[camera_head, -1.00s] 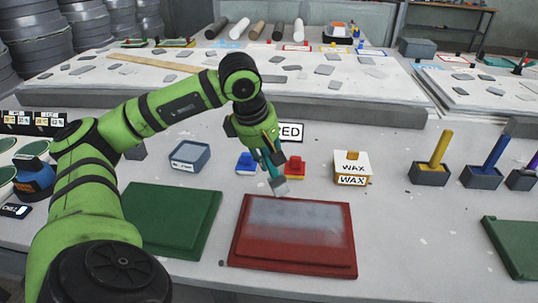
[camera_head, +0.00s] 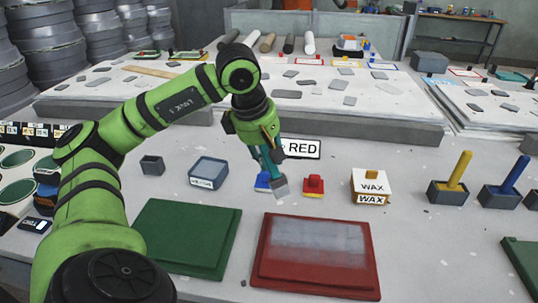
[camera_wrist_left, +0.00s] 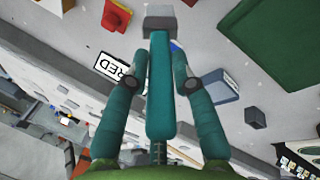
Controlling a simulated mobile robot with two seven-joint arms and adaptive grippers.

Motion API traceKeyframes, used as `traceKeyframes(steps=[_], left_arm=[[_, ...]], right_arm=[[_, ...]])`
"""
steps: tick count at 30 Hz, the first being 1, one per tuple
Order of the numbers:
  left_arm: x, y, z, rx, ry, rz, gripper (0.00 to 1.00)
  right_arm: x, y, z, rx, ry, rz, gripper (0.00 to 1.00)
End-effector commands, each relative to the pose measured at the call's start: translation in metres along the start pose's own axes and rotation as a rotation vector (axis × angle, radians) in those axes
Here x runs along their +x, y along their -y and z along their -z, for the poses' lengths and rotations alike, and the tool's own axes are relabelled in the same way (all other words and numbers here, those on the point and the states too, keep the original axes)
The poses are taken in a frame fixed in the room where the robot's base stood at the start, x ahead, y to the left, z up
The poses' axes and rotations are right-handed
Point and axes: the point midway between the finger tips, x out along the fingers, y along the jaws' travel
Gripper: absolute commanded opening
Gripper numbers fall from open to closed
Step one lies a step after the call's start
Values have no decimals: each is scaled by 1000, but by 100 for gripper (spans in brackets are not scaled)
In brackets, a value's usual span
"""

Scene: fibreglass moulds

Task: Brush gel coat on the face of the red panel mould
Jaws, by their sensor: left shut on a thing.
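The red panel mould (camera_head: 317,278) lies on the bench at front centre in the head view. A greyish translucent film covers much of the upper part of its face. My left gripper (camera_head: 266,146) is shut on a teal-handled brush (camera_head: 270,165), which points down with its grey head above the bench, behind and left of the mould. The brush also shows in the left wrist view (camera_wrist_left: 160,85), its handle between my two fingers, grey head at the top. The head is apart from the mould. My right gripper is in neither view.
A green panel mould (camera_head: 185,238) lies left of the red one. Behind stand a grey-blue tray (camera_head: 208,172), a blue block (camera_head: 263,182), a red block (camera_head: 314,186), a WAX box (camera_head: 371,185) and a RED sign (camera_head: 301,148). Holders with yellow (camera_head: 459,169) and blue handles stand right.

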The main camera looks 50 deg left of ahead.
Motion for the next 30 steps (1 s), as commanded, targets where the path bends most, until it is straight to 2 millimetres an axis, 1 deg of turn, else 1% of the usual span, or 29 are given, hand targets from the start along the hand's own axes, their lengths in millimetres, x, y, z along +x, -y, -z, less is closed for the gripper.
traceKeyframes(steps=[1, 9, 12, 30], left_arm=[[-9, -2, 0, -1, -1, -1, 0], [-32, -6, 2, -4, -2, -2, 0], [-38, -6, 2, -4, -2, -2, 0], [-38, -6, 2, -5, -2, -2, 0]], right_arm=[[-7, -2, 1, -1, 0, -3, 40], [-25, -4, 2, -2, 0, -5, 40], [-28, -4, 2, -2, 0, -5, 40], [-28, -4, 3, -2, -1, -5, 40]])
